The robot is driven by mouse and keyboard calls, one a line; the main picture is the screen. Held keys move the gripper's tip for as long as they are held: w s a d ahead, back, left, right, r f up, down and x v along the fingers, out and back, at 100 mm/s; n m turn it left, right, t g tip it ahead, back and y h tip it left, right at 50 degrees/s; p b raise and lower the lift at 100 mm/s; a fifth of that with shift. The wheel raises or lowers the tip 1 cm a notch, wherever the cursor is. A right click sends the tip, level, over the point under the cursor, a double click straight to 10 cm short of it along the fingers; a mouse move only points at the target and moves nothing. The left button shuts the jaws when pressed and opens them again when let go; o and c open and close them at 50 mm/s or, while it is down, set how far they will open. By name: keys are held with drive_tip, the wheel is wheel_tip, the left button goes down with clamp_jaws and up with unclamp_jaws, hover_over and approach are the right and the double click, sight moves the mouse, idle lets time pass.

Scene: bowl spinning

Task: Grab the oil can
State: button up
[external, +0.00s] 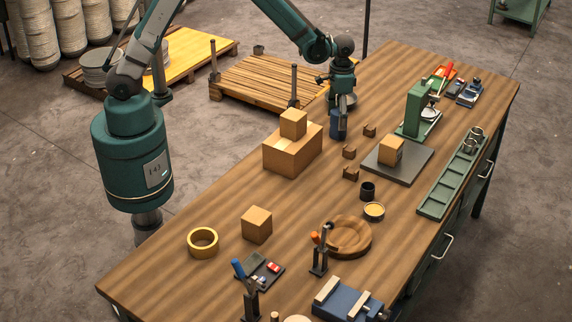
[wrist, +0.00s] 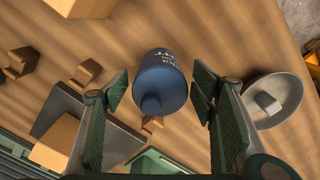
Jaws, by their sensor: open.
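The oil can looks like a dark blue can with pale lettering (wrist: 160,72); in the external view it stands on the wooden table below my gripper (external: 338,125). My gripper (external: 342,98) points down over it and hides its upper part there. In the wrist view my gripper (wrist: 160,98) is open, with one green-padded finger on each side of the can. A gap shows between the can and each finger, wider on the left.
A grey dish (wrist: 272,98) sits right of the can in the wrist view. Small wooden brackets (external: 349,152) and a dark plate with a box (external: 415,174) stand nearby. Stacked cardboard boxes (external: 291,149) are to the left.

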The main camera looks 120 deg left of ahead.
drive_tip(key=shift+f, duration=1.95)
drive_tip(key=c, duration=1.3)
